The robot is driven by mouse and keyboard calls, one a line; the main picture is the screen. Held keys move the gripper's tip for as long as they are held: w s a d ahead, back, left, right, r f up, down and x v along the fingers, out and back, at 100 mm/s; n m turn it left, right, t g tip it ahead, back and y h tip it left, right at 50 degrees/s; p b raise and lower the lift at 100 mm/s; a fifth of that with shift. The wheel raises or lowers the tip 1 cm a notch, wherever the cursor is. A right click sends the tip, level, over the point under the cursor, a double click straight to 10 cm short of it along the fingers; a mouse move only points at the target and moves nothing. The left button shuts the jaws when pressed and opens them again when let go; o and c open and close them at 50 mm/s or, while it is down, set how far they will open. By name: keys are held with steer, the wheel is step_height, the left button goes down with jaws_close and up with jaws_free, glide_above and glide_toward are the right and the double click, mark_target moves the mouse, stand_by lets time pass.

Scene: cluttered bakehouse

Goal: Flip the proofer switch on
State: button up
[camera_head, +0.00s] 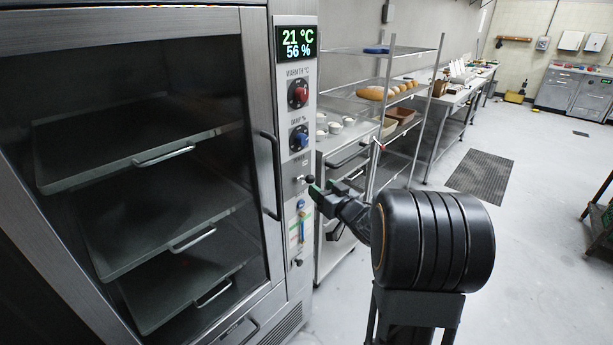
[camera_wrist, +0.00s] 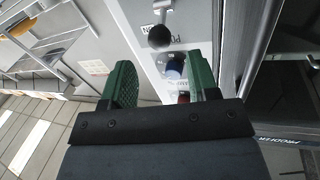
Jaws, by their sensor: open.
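The proofer (camera_head: 252,60) is a tall steel cabinet with a glass door at the left of the head view. Its control panel carries the power switch (camera_head: 304,180), a short metal lever with a black ball, below the blue knob. In the wrist view the black ball (camera_wrist: 159,37) shows large near the top centre, beside lettering that is only partly readable. My gripper (camera_head: 318,190) is close to the lever, just below and right of it. In the wrist view its green fingers (camera_wrist: 163,76) are apart with nothing between them touching either. I cannot tell the switch's setting.
The panel has a display (camera_head: 297,44) reading 21 °C and 56 %, a red warmth knob (camera_head: 299,94) and a blue damp knob (camera_head: 299,138). A door handle (camera_head: 270,175) is left of the panel. A wire rack (camera_head: 340,92) with bread stands behind.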

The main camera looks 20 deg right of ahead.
mark_target(312, 177)
steer(key=w, duration=0.2)
steer(key=w+a, duration=0.1)
steer(key=w, duration=0.2)
steer(key=w+p, duration=0.1)
steer(key=w, duration=0.2)
steer(key=shift+w+a, duration=0.1)
steer(key=shift+a, duration=0.1)
steer(key=shift+c, duration=0.4)
steer(key=c, duration=0.8)
steer(key=shift+r+g+p, duration=0.4)
steer(key=shift+p, duration=0.7)
steer(key=shift+c, duration=0.2)
steer(key=shift+f, duration=0.25)
steer(key=o, duration=0.9)
steer(key=s, duration=0.4)
steer(key=s+d+r, duration=0.1)
steer(key=s, duration=0.4)
steer(key=s+d+b, duration=0.1)
steer(key=s, duration=0.3)
steer(key=shift+s+d+r, duration=0.15)
steer(key=shift+s+r, duration=0.05)
steer(key=shift+r, duration=0.05)
